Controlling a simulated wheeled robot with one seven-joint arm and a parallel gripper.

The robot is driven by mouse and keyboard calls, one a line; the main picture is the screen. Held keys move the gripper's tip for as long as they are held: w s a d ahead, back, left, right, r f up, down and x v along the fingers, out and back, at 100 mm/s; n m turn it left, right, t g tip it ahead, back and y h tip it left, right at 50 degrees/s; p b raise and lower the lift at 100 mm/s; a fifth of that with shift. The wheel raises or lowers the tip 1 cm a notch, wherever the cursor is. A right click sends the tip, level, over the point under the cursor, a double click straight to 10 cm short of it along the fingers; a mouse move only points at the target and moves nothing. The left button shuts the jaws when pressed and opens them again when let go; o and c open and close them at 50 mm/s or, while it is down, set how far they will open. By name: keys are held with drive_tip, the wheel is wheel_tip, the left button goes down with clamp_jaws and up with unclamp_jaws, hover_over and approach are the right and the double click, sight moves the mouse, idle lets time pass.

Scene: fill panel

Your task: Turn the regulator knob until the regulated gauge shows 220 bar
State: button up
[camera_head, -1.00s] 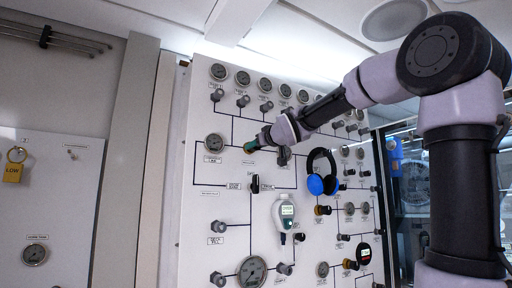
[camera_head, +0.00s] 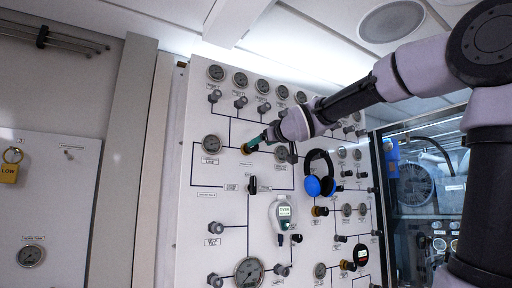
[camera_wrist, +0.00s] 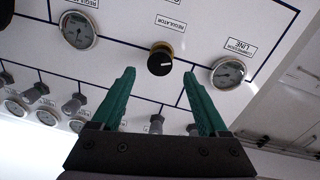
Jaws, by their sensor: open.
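The regulator knob (camera_wrist: 160,60) is black with a white pointer mark and a brass-coloured collar, under a label reading REGULATOR. In the head view the knob (camera_head: 246,149) sits at my fingertips. My gripper (camera_wrist: 158,74) has two green fingers spread apart, empty, one to each side below the knob in the wrist view; it appears short of the knob. The regulated gauge (camera_wrist: 78,31) is left of the knob in the wrist view, its label cut off and its reading too small to tell.
The compressor line gauge (camera_wrist: 228,73) is on the knob's other side. Blue-black headphones (camera_head: 319,176) hang right of my gripper. A handheld meter (camera_head: 282,217) hangs below. Several grey valves and small gauges line the panel (camera_head: 210,110).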

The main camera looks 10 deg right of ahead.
drive_tip(key=v, duration=0.4)
idle(2.5)
